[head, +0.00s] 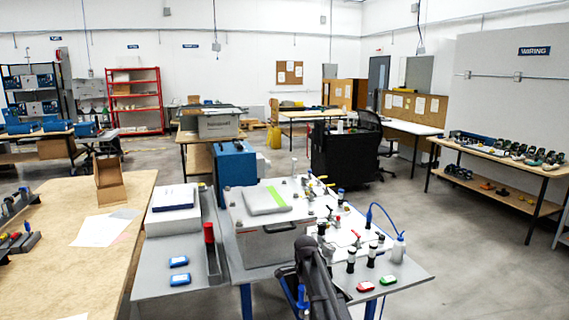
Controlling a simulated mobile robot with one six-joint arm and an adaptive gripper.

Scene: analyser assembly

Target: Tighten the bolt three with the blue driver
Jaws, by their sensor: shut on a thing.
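My gripper (291,283) is at the bottom centre, beside my dark arm, close to the front edge of the analyser's bench. It is shut on a slim blue-handled tool, which looks like the blue driver (302,297); its lower end runs toward the picture's bottom edge. The grey analyser housing (262,246) stands on the bench behind the gripper, with a light cover and a green strip on top. Small bolts on it are too small to tell apart, so I cannot tell which is bolt three. Several dark, white-topped fittings (351,262) stand to the right.
A white squeeze bottle (398,250) with a blue tube stands at the bench's right. A red piece (365,287) and a green piece (388,280) lie at its front right. A wooden table (75,260) is further left.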

